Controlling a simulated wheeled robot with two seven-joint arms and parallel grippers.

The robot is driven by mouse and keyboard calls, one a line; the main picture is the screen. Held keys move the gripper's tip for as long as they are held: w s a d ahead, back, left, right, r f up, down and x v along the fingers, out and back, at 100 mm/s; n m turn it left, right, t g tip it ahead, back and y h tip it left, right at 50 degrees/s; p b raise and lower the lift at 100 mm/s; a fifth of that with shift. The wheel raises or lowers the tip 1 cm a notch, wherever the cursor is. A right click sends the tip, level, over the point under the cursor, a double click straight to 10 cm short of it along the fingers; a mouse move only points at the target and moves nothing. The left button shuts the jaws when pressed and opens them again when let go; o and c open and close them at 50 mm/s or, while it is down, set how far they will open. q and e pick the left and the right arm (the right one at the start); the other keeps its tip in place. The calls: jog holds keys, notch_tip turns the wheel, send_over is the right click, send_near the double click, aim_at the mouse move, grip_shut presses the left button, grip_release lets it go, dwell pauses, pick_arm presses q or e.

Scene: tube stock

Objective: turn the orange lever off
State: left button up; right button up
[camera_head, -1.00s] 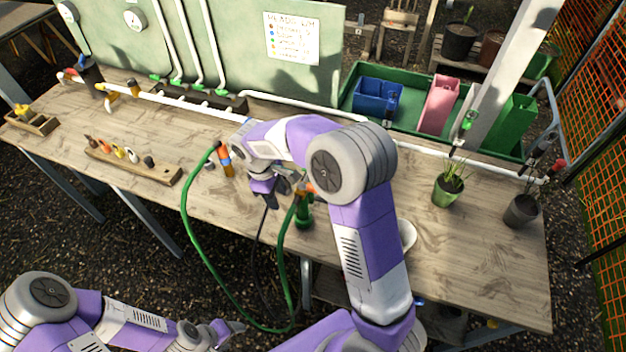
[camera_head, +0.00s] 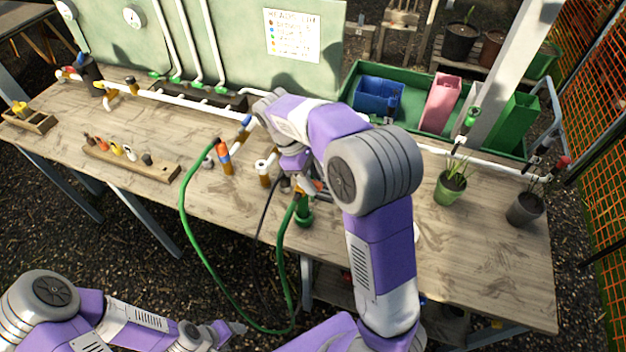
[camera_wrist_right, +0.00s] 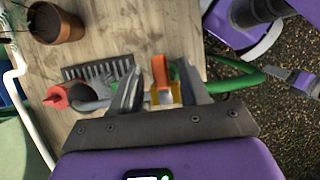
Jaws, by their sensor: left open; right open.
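The orange lever (camera_wrist_right: 160,70) stands between the two fingers of my right gripper (camera_wrist_right: 158,66) in the right wrist view, above a yellow part. The gripper is open around it; I cannot tell whether a finger touches it. In the head view, my right gripper (camera_head: 298,184) is low over the workbench, beside a bit of orange (camera_head: 318,186) and above the green hose fitting (camera_head: 304,214); my arm hides much of this spot. My left gripper (camera_head: 232,328) is open and empty, off the bench's front edge.
A green hose (camera_head: 188,225) loops off the bench front. An orange-and-blue tube (camera_head: 224,157) stands left of my right gripper. In the right wrist view, a red part (camera_wrist_right: 57,98) and a dark grate (camera_wrist_right: 98,68) lie left of the lever. Potted plants (camera_head: 451,187) stand at right.

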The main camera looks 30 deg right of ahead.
jog(key=shift+s+f, duration=0.1)
jog(key=shift+f, duration=0.15)
jog(key=shift+c, duration=0.2)
grip_shut()
